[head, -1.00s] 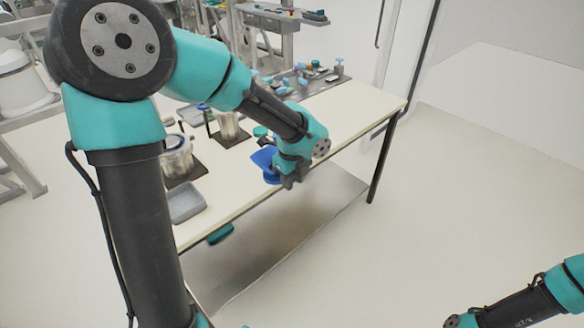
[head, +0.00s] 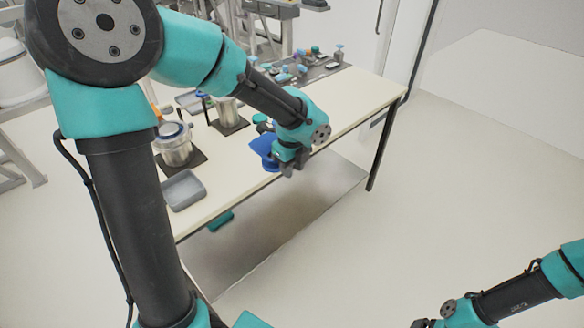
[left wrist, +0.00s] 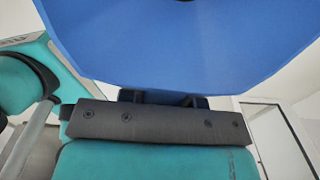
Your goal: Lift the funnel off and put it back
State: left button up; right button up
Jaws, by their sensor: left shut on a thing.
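The blue funnel (head: 264,149) is at the front edge of the table in the head view, partly hidden by my left arm. My left gripper (head: 290,165) is shut on it; I cannot tell from this angle how far it is above the tabletop. In the left wrist view, the funnel (left wrist: 180,45) fills the upper part, right against the fingers (left wrist: 163,98). My right arm (head: 510,298) comes in at the lower right, apart from the table; its fingers are too small and cut off to read.
The table (head: 345,100) carries a metal pot (head: 175,148) on a dark mat, another metal vessel (head: 227,112), a grey tray (head: 184,190) and a dark mat with several small items (head: 300,66) at the back. The table's right end is clear.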

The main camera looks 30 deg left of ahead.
pick_arm(q)
jog(key=shift+r, duration=2.15)
